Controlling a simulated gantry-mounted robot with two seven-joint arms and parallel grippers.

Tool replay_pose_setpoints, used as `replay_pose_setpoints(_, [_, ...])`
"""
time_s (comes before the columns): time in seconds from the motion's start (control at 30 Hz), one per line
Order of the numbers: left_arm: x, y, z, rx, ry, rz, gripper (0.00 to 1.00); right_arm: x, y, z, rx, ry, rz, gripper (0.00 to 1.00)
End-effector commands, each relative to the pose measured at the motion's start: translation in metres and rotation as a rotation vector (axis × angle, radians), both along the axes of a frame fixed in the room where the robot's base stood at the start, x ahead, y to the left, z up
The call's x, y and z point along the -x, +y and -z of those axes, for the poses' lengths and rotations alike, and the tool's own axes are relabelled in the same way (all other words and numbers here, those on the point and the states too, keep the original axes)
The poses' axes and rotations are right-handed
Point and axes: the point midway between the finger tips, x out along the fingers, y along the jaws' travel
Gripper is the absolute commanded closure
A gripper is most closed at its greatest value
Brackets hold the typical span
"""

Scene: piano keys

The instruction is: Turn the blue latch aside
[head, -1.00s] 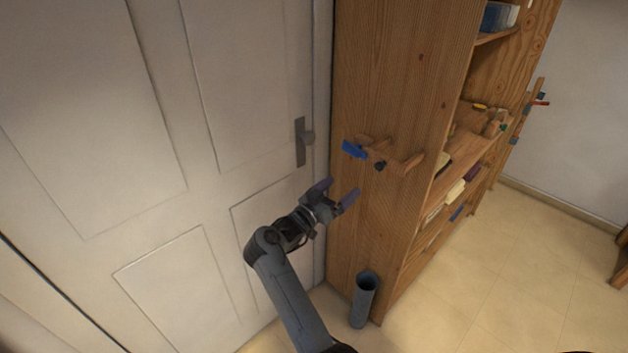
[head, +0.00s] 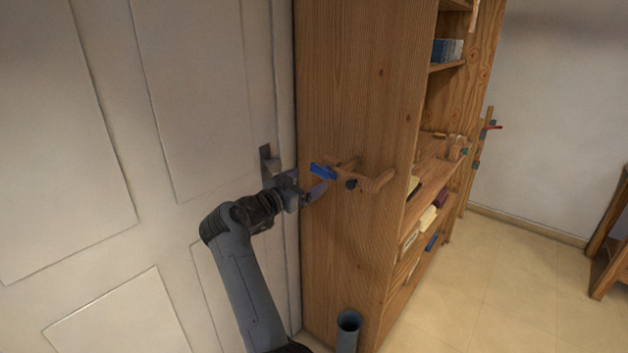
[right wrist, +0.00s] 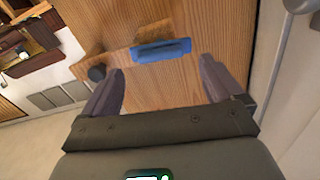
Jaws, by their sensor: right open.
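The blue latch (head: 322,172) sits on a wooden rack fixed to the side of the wooden bookcase. In the right wrist view the blue latch (right wrist: 161,50) lies crosswise, ahead of and between the fingers. My right gripper (head: 306,183) is open and empty, just left of and slightly below the latch in the head view. In the right wrist view the fingers of my right gripper (right wrist: 165,85) stand wide apart and do not touch the latch. My left gripper is not in view.
Open floor lies at the right.

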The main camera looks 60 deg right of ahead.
Motion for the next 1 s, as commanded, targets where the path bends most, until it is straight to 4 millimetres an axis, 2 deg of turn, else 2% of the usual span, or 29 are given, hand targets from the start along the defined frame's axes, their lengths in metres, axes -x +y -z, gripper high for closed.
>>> replay_pose_setpoints(0.1, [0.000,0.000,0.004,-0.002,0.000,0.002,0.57,0.002,-0.018,0.001,0.000,0.000,0.000,0.06])
replay_pose_setpoints(0.3, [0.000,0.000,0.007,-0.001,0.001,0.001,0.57,0.004,-0.036,0.001,0.000,0.000,0.000,0.06])
replay_pose_setpoints(0.7, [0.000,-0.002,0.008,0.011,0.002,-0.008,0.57,0.004,-0.041,0.000,-0.001,0.001,-0.002,0.06])
replay_pose_setpoints(0.77, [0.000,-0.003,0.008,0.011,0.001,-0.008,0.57,0.004,-0.041,0.000,0.000,0.001,-0.001,0.14])
replay_pose_setpoints(1.0, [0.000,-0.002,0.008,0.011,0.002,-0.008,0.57,0.004,-0.041,0.000,0.000,0.001,-0.001,0.51])
